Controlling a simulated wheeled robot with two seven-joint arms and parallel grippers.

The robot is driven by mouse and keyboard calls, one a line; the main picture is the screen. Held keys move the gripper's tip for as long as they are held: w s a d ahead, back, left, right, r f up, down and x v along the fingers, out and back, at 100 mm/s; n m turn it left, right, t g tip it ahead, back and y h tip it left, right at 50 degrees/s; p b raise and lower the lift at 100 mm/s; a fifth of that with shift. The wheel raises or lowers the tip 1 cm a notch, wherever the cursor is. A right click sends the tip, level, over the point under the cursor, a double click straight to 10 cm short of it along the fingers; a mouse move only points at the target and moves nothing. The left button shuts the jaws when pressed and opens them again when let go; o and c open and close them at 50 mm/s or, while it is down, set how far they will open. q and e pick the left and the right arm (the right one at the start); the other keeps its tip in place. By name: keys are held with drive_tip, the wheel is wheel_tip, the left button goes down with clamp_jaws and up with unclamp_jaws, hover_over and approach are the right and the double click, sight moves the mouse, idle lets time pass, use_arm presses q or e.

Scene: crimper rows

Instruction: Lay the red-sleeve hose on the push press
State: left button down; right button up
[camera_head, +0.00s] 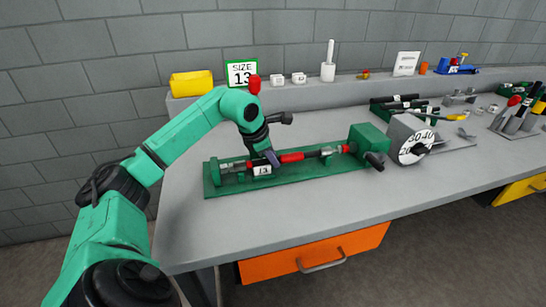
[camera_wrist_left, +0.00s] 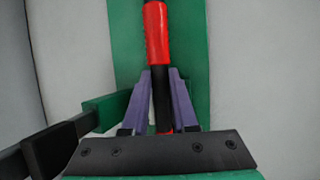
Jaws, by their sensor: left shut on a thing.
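The red-sleeve hose, black with a red sleeve (camera_head: 291,157), lies lengthwise along the green push press, between its left block and its large right block. The push press (camera_head: 225,187) sits on the bench and carries a white "13" tag. My left gripper (camera_head: 272,158) is shut on the hose just left of the sleeve and hides part of it. In the left wrist view, the purple fingers (camera_wrist_left: 164,100) stand on either side of the black hose, below the red sleeve (camera_wrist_left: 157,35). I cannot tell whether the hose touches the press bed. My right gripper is not in view.
A grey dial machine (camera_head: 405,140) stands right of the press. Behind it are a green tray of black hoses (camera_head: 398,103) and loose tools. The bench front (camera_head: 300,215) is clear.

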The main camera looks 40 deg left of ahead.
use_arm(q)
drive_tip(key=c, duration=0.6)
unclamp_jaws()
drive_tip(key=shift+f, duration=0.1)
drive_tip(key=v, duration=1.4)
drive_tip(key=shift+s+r, duration=0.1)
drive_tip(key=shift+r, duration=0.25)
